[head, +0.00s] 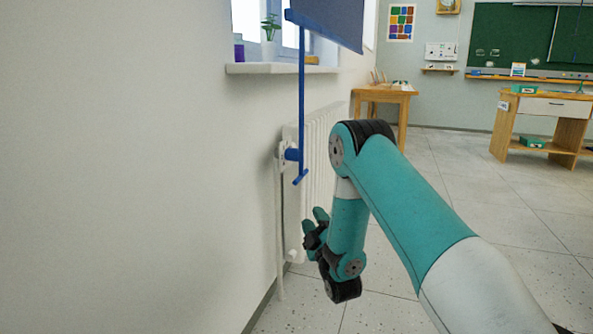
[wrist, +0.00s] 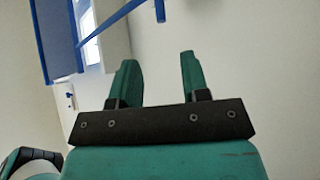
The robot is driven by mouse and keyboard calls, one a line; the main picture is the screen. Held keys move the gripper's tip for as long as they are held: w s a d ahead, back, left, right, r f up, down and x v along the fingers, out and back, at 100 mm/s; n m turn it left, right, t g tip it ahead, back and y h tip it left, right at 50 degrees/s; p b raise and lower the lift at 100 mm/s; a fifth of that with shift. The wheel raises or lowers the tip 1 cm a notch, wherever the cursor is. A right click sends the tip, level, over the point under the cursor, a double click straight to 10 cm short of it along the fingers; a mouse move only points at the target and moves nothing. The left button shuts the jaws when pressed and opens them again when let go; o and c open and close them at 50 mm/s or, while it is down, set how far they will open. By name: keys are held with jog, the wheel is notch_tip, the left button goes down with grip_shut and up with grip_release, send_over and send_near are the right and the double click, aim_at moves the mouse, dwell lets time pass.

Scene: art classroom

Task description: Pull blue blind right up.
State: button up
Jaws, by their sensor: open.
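The blue blind (head: 335,20) hangs partly down over the window at the top of the head view. A thin blue pull rod (head: 302,90) hangs from its lower edge and ends in a short crossbar handle (head: 300,177) in front of the radiator. In the wrist view, the blue blind (wrist: 55,40) is at upper left and a blue rod (wrist: 112,22) slants across the top. My gripper (head: 313,222) is below the handle in the head view, apart from it. Its two teal fingers are spread and empty in the wrist view (wrist: 158,62).
A white radiator (head: 322,130) with a valve and pipe stands against the left wall. The windowsill (head: 275,69) above holds a potted plant (head: 270,27) and a purple jar (head: 239,48). A wooden table (head: 383,96) stands beyond.

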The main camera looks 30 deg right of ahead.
aim_at(297, 178)
jog(key=p+x, duration=0.1)
jog(key=x, duration=1.3)
jog(key=shift+w+d+r, duration=0.1)
jog(key=shift+w+d, duration=0.05)
jog(key=shift+w, duration=0.2)
grip_shut()
